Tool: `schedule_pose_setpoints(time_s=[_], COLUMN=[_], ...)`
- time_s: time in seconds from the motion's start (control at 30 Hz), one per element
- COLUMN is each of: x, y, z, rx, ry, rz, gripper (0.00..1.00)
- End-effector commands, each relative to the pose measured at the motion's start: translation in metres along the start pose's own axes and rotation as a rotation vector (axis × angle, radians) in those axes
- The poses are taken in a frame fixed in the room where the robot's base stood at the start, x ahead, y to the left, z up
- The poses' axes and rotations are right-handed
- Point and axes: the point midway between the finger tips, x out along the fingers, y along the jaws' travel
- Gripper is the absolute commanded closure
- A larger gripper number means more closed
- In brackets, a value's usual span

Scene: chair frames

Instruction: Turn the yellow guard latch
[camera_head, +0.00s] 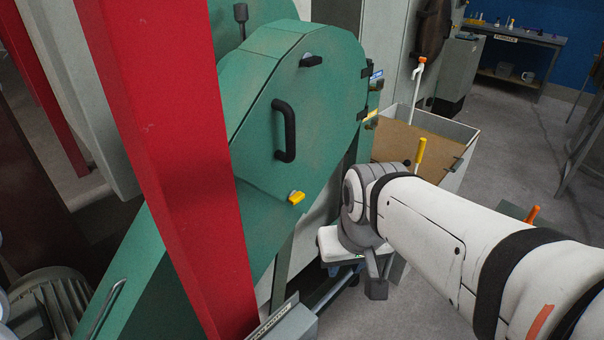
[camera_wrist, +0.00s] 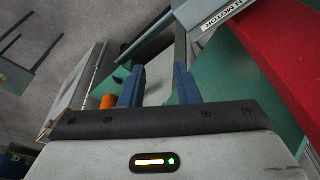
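The yellow guard latch (camera_head: 296,198) is a small tab low on the green guard (camera_head: 310,110), below its black handle. My gripper (camera_head: 343,271) is to the right of and lower than the latch in the head view, apart from it and partly hidden by my wrist. In the wrist view my gripper (camera_wrist: 159,82) has its two blue fingers apart with nothing between them. I cannot make out the latch in the wrist view.
A red post (camera_head: 180,150) stands left of the latch, in front of the guard. A labelled motor box (camera_head: 285,322) sits at the bottom. An open bin (camera_head: 440,125) stands behind my arm. Grey floor (camera_head: 520,120) is free at the right.

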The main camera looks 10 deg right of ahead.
Motion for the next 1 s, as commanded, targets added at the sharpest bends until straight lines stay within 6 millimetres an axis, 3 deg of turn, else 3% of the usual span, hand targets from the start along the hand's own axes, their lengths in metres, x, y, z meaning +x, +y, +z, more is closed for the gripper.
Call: schedule_pose_setpoints(time_s=[0.27, 0.4, 0.53, 0.67, 0.8, 1.0], x=[0.072, 0.101, 0.122, 0.143, 0.163, 0.178], y=[-0.048, -0.073, -0.079, -0.061, -0.024, 0.024], z=[-0.002, -0.029, -0.072, -0.122, -0.168, -0.202], rx=[0.158, 0.288, 0.424, 0.571, 0.713, 0.836], ry=[-0.156, -0.161, -0.081, 0.076, 0.282, 0.499], rz=[-0.371, -0.649, -0.895, -1.100, -1.237, -1.305], gripper=[0.71, 0.71, 0.71, 0.71, 0.71, 0.71])
